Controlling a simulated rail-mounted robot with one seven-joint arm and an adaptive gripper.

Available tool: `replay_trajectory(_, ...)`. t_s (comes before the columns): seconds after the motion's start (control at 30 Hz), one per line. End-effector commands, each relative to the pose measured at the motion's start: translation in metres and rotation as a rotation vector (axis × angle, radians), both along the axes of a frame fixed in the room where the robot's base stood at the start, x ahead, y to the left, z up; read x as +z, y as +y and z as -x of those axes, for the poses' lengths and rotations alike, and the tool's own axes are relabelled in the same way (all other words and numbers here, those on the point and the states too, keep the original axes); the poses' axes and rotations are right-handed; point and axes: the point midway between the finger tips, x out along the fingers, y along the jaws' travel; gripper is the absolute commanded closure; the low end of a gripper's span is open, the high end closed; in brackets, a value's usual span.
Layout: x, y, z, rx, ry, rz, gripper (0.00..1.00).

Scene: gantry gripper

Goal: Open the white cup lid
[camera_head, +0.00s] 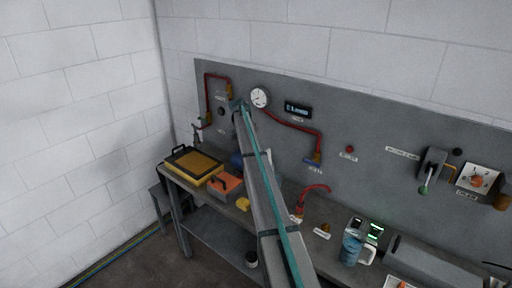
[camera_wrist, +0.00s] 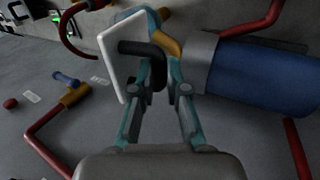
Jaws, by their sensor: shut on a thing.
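A flat white square plate (camera_wrist: 118,55), which looks like the white lid, stands nearly edge-on in the wrist view. A black curved handle-like piece (camera_wrist: 146,50) sits against its right side. My gripper (camera_wrist: 160,75) has teal fingers. It is shut on this black piece, though the exact contact is partly hidden. A blue cylinder with a grey collar (camera_wrist: 265,75) lies right of the fingers. No white cup body can be made out. In the head view my arm covers the gripper and the lid; a bit of the blue cylinder (camera_head: 236,160) shows left of the arm.
Red pipes with yellow-and-blue fittings (camera_wrist: 70,95) run along the grey panel. On the bench in the head view are a yellow case (camera_head: 190,164), an orange-topped box (camera_head: 226,184) and a blue cup (camera_head: 351,249) by green-lit displays. The lower shelf (camera_head: 215,235) is mostly clear.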

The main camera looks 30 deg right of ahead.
Motion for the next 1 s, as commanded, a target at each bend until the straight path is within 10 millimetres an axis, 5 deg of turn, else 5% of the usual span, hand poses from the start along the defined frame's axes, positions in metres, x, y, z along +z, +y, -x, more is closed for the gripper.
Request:
replay_trajectory(0.4, -0.0070, 0.0006, 0.0062, 0.000, 0.016, -0.004, 1.00)
replay_trajectory(0.43, -0.0071, 0.0006, 0.0062, 0.000, 0.017, -0.004, 0.85)
replay_trajectory(0.57, -0.0062, 0.0005, 0.0053, -0.001, 0.014, -0.003, 0.63)
replay_trajectory(1.0, -0.0037, -0.0002, 0.0022, -0.001, -0.002, -0.003, 0.61)
